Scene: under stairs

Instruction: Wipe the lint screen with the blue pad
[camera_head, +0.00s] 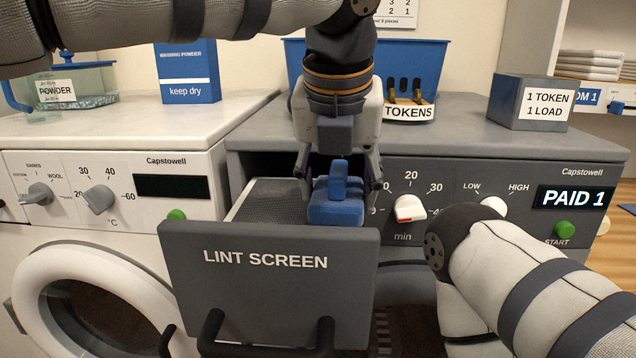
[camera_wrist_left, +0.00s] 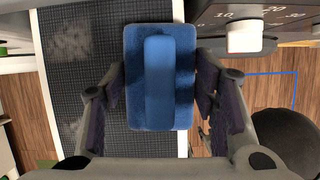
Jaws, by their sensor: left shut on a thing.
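The lint screen (camera_head: 268,200) is a dark mesh in a pulled-out grey drawer (camera_head: 268,285) with a LINT SCREEN front. In the left wrist view, the mesh (camera_wrist_left: 85,90) carries pale lint patches (camera_wrist_left: 70,40) at its upper and lower left. My left gripper (camera_head: 338,182) points down over the drawer and is shut on the blue pad (camera_head: 335,210). In the left wrist view, the pad (camera_wrist_left: 160,110) lies between the fingers over the screen's right side, past its edge. I cannot tell whether it touches the mesh. My right gripper is out of view.
A white washer (camera_head: 120,135) stands left, a grey dryer (camera_head: 480,135) right. My right arm crosses the lower right, near the dryer dial (camera_head: 410,210).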

